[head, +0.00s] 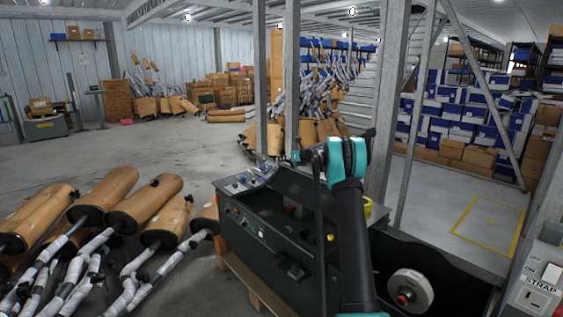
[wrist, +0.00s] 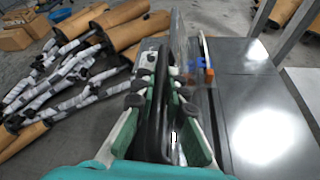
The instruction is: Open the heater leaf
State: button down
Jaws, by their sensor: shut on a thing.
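The dark machine (head: 262,232) stands in the middle of the head view, with small controls on its front. In the wrist view my gripper (wrist: 164,118) has its green fingers closed on either side of a thin dark upright panel, which I take to be the heater leaf (wrist: 156,108). The panel stands on edge beside the machine's flat grey top (wrist: 255,105). In the head view my gripper is small and partly hidden by my teal arm, above the machine's far part. The leaf's hinge is not clear.
Brown mufflers with wrapped pipes (head: 148,205) lie left of the machine. A steel post (head: 390,105) stands close behind my arm. A white reel (head: 410,290) sits low on the machine's right.

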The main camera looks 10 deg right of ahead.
jog(key=c, duration=1.6)
grip_release()
jog(key=shift+o, duration=0.2)
jog(key=v, duration=1.2)
